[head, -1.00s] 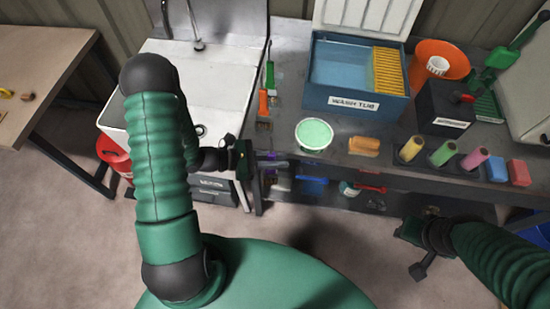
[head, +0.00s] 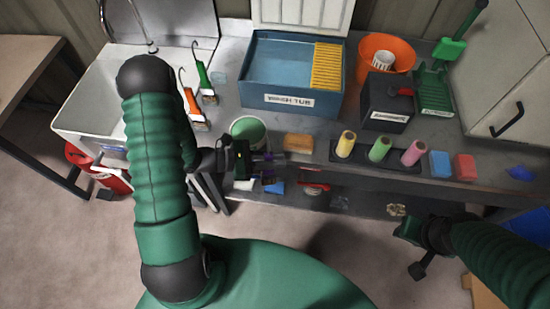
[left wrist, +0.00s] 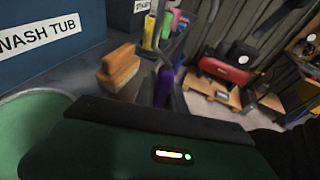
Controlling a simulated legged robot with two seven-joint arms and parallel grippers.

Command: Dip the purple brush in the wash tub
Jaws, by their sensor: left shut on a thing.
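The blue wash tub (head: 290,101) stands on the bench, open, with a yellow ribbed grate (head: 327,66) at its right side. My left gripper (head: 270,158) is at the bench's front edge, in front of the tub and just right of the pot of green paint. It is shut on the purple brush (left wrist: 163,88), whose purple part shows between the fingers in the left wrist view. The brush is mostly hidden by the gripper, and its bristles cannot be made out. The brush is outside the tub. My right gripper (head: 418,250) is low at the right, away from the bench; its fingers are unclear.
A green pot (head: 248,129) and a wooden block brush (head: 298,142) stand between gripper and tub. Orange (head: 191,105) and green (head: 204,80) brushes lie left of the tub. A roller rack (head: 375,157), black box (head: 388,105) and orange bucket (head: 386,50) are right.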

